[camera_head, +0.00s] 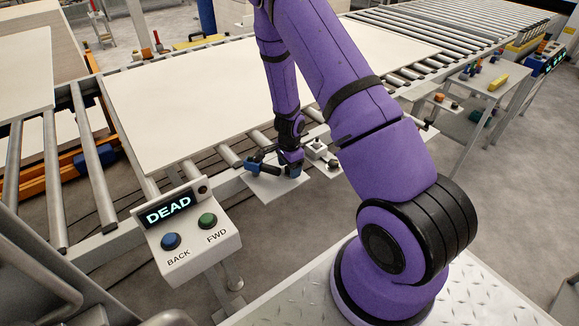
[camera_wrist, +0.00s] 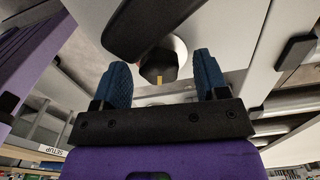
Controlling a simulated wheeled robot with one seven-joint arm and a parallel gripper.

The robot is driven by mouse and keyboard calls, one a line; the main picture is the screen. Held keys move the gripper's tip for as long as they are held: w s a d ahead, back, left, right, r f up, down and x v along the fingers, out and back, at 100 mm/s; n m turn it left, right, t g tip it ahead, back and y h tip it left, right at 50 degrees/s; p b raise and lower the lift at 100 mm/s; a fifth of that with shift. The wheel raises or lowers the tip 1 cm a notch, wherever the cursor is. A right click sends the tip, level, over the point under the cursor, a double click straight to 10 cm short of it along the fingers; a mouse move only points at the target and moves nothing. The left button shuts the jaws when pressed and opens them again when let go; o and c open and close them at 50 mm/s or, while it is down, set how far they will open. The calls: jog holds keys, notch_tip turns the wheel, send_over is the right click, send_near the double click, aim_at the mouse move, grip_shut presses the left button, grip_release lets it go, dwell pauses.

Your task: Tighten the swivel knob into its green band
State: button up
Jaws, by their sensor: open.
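My gripper (camera_wrist: 158,85) is open in the wrist view, with its two blue ridged fingers apart. A dark knob (camera_wrist: 157,64) with a yellow mark on it sits in the gap between the fingertips. It appears clear of both fingers. A pale round disc lies behind the knob, and a dark arm-like bar crosses above it. In the head view my gripper (camera_head: 273,168) is low at the near edge of the roller table, over a small white plate (camera_head: 268,188). The knob is hard to tell apart there. I cannot make out a green band in either view.
A large white board (camera_head: 210,95) lies on the rollers behind my arm. A control box (camera_head: 190,230) reading "DEAD", with BACK and FWD buttons, stands at front left. A small white box with a black knob (camera_head: 318,143) is right of my gripper. Floor is open at right.

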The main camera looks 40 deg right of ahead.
notch_tip(320, 180, up, 11)
dwell(0.6)
jog(key=shift+f, duration=0.15)
